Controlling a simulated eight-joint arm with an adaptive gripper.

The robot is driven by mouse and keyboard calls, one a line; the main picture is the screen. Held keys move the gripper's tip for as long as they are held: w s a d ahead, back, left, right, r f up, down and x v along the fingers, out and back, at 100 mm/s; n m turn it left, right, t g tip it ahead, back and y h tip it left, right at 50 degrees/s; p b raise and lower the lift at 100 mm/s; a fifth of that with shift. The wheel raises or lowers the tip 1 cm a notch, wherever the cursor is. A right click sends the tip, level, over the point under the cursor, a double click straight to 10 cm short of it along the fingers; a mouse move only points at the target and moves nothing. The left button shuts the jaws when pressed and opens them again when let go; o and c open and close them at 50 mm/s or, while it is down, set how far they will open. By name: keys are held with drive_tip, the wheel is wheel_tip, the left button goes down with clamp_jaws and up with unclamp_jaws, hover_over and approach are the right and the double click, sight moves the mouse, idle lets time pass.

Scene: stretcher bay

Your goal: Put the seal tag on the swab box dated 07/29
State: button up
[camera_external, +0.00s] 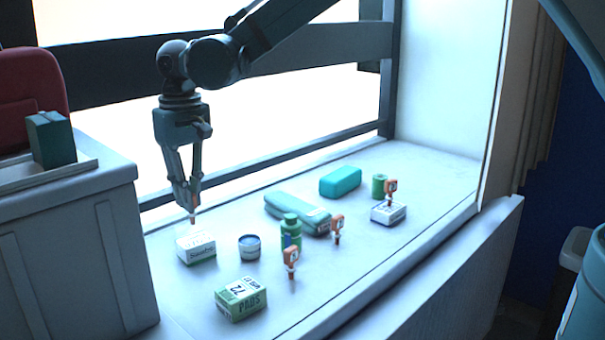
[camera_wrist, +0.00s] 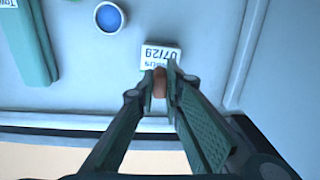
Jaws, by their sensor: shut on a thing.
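A small white and green swab box (camera_external: 197,247) stands at the left end of the shelf. In the wrist view the box (camera_wrist: 171,51) shows "07/29" on its top. My gripper (camera_external: 193,196) points down over this box, its fingers shut on an orange seal tag (camera_external: 194,201). The tag also shows between the fingertips (camera_wrist: 160,82) in the wrist view.
Two more orange tags (camera_external: 291,256) (camera_external: 337,226) stand on the shelf. A round tin (camera_external: 249,247), green bottle (camera_external: 290,232), pads box (camera_external: 240,299), long teal case (camera_external: 293,211), teal case (camera_external: 340,181) and green roll (camera_external: 378,186) stand around. A grey cabinet (camera_external: 75,240) is at the left.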

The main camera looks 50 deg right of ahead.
drive_tip(key=shift+f, duration=0.1)
drive_tip(key=shift+f, duration=1.75)
drive_tip(key=shift+f, duration=0.15)
drive_tip(key=o, duration=0.7)
wheel_tip(320, 180, up, 12)
drive_tip(key=shift+r, duration=0.15)
drive_tip(key=shift+r, duration=0.1)
